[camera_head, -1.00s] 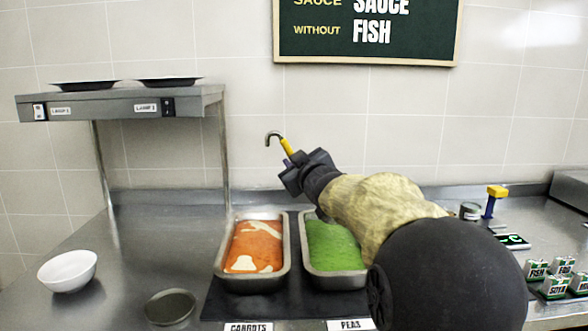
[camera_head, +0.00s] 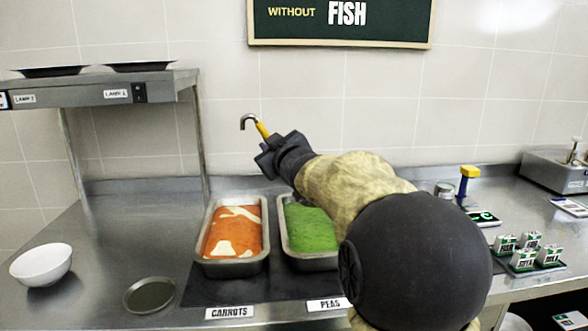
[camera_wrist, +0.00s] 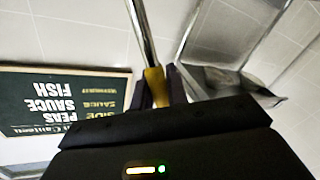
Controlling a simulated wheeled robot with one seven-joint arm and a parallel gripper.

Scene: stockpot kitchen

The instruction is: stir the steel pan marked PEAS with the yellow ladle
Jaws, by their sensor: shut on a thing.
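My gripper (camera_head: 268,152) is shut on the yellow handle of the ladle (camera_head: 262,130), whose steel hooked end sticks up to the left. In the wrist view the ladle's yellow part (camera_wrist: 155,86) sits between the fingers and its steel shaft runs up out of the picture. The ladle's bowl is not visible in either view. The steel pan of green peas (camera_head: 310,228), with the PEAS label (camera_head: 329,304) in front, stands below and right of my gripper. My arm hides its right side. The gripper is above and behind the pans, apart from them.
A pan of orange carrots (camera_head: 232,236) stands left of the peas. Several small boxes (camera_head: 526,252) and a blue-and-yellow-handled tool (camera_head: 467,180) are at right.

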